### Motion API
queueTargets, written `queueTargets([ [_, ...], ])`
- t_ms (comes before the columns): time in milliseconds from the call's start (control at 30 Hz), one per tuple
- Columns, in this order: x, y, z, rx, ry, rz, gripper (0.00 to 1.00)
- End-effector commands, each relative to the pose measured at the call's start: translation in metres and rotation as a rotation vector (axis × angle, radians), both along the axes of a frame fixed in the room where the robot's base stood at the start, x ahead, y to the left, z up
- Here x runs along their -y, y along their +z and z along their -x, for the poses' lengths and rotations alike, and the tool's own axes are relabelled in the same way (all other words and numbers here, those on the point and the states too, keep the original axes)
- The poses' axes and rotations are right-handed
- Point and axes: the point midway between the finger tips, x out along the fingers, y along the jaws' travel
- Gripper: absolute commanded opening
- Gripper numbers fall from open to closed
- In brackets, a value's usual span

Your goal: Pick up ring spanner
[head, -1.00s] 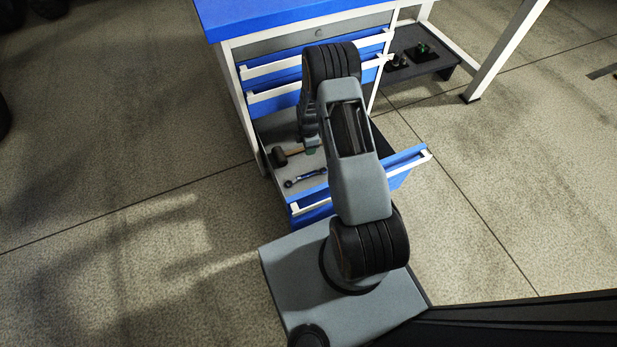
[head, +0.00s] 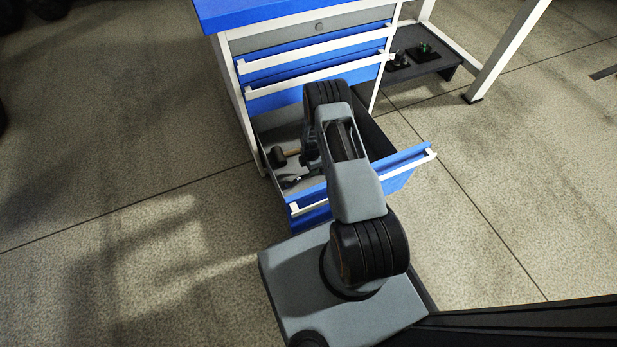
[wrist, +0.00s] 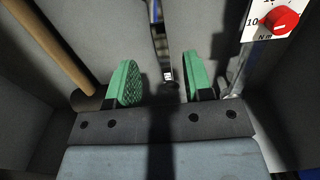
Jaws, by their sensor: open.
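The ring spanner (wrist: 160,42) lies on the floor of the open bottom drawer (head: 412,163). In the wrist view it shows as a narrow dark and bluish bar running away between the fingers. Its near part is in shadow. In the head view only part of the spanner (head: 289,181) shows, left of my arm. My gripper (wrist: 162,76) is open, with one green pad on each side of the spanner and a gap to it. I cannot tell how high the pads are above the drawer floor. In the head view the fingers are mostly hidden by my arm.
A mallet (head: 279,157) lies in the drawer; its wooden handle (wrist: 48,45) is left of my fingers. A tool with a red knob (wrist: 280,20) is close on the right. Drawer walls surround my gripper. The upper drawers (head: 310,50) are shut.

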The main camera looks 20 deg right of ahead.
Motion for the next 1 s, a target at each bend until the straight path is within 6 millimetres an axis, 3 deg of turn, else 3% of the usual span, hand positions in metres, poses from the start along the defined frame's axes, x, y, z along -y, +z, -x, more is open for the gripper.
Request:
queueTargets([
  [400,-0.003,-0.05,0.001,0.0,0.0,0.0,0.47],
  [667,-0.003,-0.05,0.001,0.0,0.0,0.0,0.47],
  [1000,-0.003,-0.05,0.001,0.0,0.0,0.0,0.14],
])
